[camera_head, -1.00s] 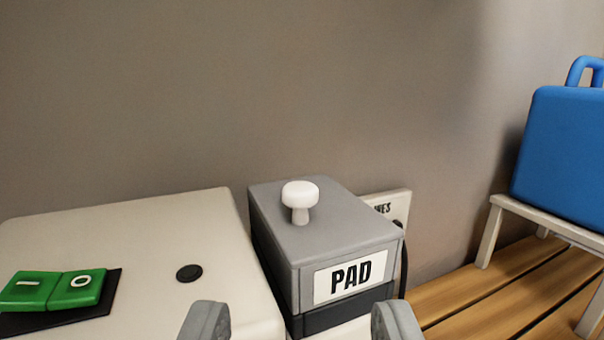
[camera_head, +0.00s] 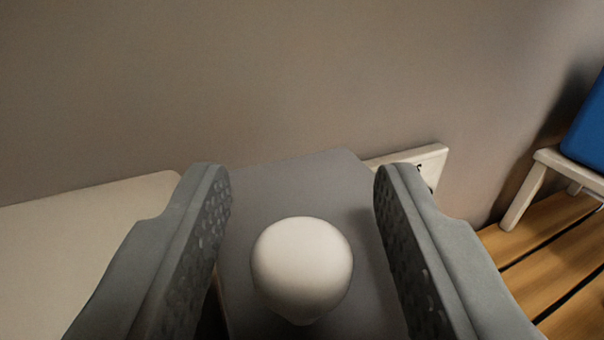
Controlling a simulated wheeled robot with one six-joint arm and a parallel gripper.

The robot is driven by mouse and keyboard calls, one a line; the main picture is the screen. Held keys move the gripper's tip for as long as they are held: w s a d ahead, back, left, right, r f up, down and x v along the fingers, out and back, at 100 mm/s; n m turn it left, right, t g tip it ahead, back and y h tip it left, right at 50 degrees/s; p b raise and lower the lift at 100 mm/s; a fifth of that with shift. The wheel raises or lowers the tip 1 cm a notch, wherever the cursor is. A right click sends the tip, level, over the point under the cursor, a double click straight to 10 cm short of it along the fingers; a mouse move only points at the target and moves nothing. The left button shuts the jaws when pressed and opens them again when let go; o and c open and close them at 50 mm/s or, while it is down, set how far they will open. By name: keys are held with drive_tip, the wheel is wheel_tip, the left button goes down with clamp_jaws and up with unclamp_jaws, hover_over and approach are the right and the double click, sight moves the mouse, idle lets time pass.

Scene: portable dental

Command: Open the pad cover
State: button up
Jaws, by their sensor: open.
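The grey pad cover (camera_head: 290,185) fills the lower middle of the view, seen from above. Its white round knob (camera_head: 302,265) stands on top of it, near the bottom centre. My gripper (camera_head: 295,185) is open, with one finger on each side of the knob. There is a gap between the knob and both fingers, and neither finger touches it. The PAD label and the front of the box are out of view below.
A cream-coloured unit (camera_head: 85,235) lies to the left of the cover. A pale wall plate (camera_head: 432,162) is behind it on the right. A white stand (camera_head: 525,195) with a blue case (camera_head: 588,135) is on a wooden slatted surface (camera_head: 550,260) at the right. A plain wall is behind.

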clamp_jaws()
drive_tip(key=shift+d, duration=0.1)
